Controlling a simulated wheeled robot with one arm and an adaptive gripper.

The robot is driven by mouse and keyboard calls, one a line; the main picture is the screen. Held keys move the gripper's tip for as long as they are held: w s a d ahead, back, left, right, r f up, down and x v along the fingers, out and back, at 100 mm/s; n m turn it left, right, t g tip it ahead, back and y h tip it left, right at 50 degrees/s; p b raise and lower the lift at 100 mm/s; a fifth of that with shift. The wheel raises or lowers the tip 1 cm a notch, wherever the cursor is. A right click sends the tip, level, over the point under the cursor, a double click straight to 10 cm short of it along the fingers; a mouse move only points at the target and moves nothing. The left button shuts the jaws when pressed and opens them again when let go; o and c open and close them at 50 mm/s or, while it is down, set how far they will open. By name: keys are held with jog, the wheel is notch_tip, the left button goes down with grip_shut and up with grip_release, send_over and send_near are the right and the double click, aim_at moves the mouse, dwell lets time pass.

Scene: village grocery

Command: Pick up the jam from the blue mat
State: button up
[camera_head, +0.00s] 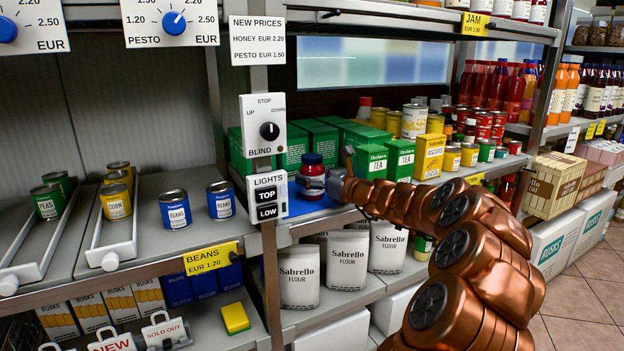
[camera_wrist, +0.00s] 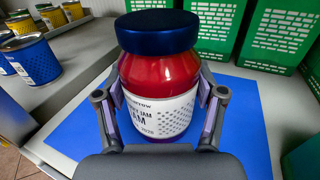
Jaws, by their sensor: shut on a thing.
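The jam (camera_head: 312,174) is a red jar with a dark blue lid and a white label. It stands upright over the blue mat (camera_head: 297,204) on the middle shelf; I cannot tell whether its base touches the mat. In the wrist view the jar (camera_wrist: 160,75) fills the middle, with the blue mat (camera_wrist: 232,127) spread below and around it. My gripper (camera_wrist: 160,105) has one finger on each side of the jar and is shut on it. In the head view my gripper (camera_head: 335,180) reaches in from the right, and the jar partly hides its fingers.
Tea boxes (camera_head: 370,161) stand to the right. A post with the blind switch (camera_head: 263,125) and lights switch (camera_head: 267,197) rises just left of the jar. Blue bean cans (camera_head: 221,200) stand farther left. Flour bags (camera_head: 298,276) fill the shelf below.

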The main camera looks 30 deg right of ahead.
jog(key=c, duration=0.5)
jog(key=shift+r, duration=0.1)
jog(key=shift+c, duration=0.2)
